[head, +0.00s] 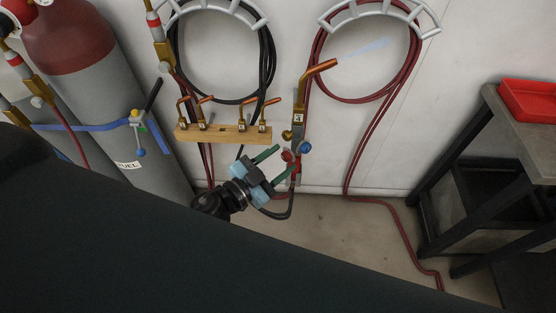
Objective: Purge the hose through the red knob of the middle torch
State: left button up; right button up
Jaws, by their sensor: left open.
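A torch (298,120) with a copper tip hangs upright against the wall, its nozzle pointing up and right. A pale bluish plume (365,48) spreads from the nozzle. Its red knob (288,155) is on the left of the valve body and its blue knob (305,147) on the right. My left gripper (285,159) is open, its green fingers reaching up and right to the red knob. The fingertips are at or very close to the knob; I cannot tell whether they touch it. Only this one torch shows. My right gripper is not in view.
A wooden block (230,137) with several copper tips is left of the torch. Coiled black and red hoses hang on white wall hangers (420,14). Gas cylinders (100,90) stand at left. A dark table (520,125) with a red tray (530,98) is at right.

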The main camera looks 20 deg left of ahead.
pick_arm(q)
jog(key=shift+w+d, duration=0.1)
jog(key=shift+w, duration=0.05)
jog(key=shift+c, duration=0.3)
jog(key=c, duration=0.9)
jog(key=shift+c, duration=0.2)
